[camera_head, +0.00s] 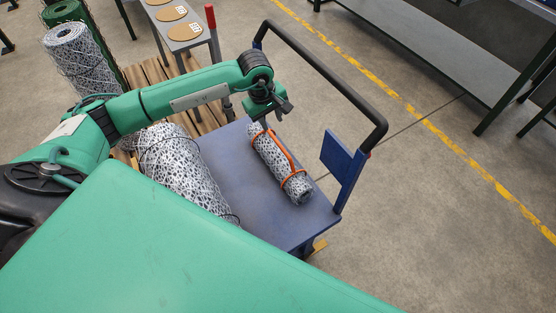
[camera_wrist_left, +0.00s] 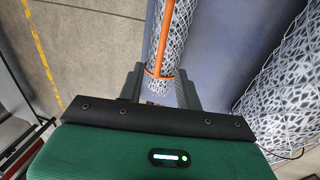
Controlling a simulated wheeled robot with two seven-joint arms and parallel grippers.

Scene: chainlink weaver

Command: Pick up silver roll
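A small silver mesh roll (camera_head: 283,168) with orange bands lies on the blue cart (camera_head: 240,205). A larger silver mesh roll (camera_head: 180,170) lies left of it on the cart. My left gripper (camera_head: 271,114) is over the far end of the small roll. In the left wrist view, the fingers of my left gripper (camera_wrist_left: 159,92) are spread apart, with the near end of the small roll (camera_wrist_left: 180,32) showing between them. I cannot tell whether they touch it. The larger roll (camera_wrist_left: 287,85) is at the right in that view. My right gripper is not in view.
The cart's black handle (camera_head: 325,75) and blue side plate (camera_head: 341,170) rise to the right of the small roll. Upright silver (camera_head: 82,62) and green rolls stand on a wooden pallet (camera_head: 150,75) behind. A grey bench (camera_head: 430,55) stands at the far right, with open floor before it.

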